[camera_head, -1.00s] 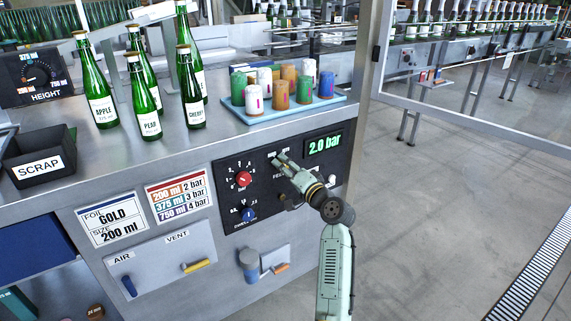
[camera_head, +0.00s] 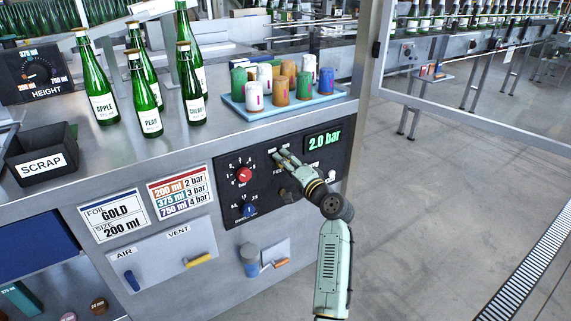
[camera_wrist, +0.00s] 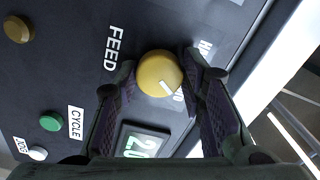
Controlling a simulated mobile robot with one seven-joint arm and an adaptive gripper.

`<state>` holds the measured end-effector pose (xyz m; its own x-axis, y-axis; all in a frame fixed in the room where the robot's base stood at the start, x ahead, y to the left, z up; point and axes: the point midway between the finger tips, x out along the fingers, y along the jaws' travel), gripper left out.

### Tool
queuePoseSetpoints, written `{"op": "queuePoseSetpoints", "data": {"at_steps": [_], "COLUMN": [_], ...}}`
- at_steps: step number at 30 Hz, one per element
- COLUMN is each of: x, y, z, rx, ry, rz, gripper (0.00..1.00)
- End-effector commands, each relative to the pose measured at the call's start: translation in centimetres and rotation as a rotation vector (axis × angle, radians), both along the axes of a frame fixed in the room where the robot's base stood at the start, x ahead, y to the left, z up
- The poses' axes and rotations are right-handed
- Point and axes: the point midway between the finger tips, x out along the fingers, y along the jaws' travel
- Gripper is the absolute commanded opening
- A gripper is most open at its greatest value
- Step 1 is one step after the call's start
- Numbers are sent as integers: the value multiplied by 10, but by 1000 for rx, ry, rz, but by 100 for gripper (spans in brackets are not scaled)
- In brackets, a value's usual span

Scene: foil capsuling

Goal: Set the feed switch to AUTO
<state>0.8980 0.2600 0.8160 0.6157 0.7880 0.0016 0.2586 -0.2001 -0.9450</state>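The feed switch is a round yellow knob (camera_wrist: 158,73) beside the word FEED in the wrist view. A white mark on it points to the lower right, towards a partly covered label ending in what looks like an O. Another label is partly hidden by the right finger. My gripper (camera_wrist: 160,72) has its fingers apart, one on each side of the knob and close to it; I cannot tell if either touches. In the head view my gripper (camera_head: 283,160) is at the dark control panel (camera_head: 262,203) and hides the knob.
A green pressure display (camera_head: 323,139) reads 2.0 bar. A red knob (camera_head: 243,174) and a blue knob (camera_head: 249,210) are to the left. A green CYCLE button (camera_wrist: 51,122) and a white JOG button (camera_wrist: 38,153) show in the wrist view. Bottles and a blue tray (camera_head: 262,112) stand above.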

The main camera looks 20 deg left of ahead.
Motion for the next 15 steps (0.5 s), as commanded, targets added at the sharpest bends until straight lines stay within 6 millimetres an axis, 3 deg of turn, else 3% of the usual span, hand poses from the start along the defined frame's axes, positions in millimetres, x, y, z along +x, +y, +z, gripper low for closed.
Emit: {"op": "queuePoseSetpoints", "data": {"at_steps": [7, 15], "x": [0, 0], "y": [0, 0], "z": [0, -1], "rx": [-2, -2], "ry": [0, 0], "rz": [1, 1], "gripper": [55, 55]}}
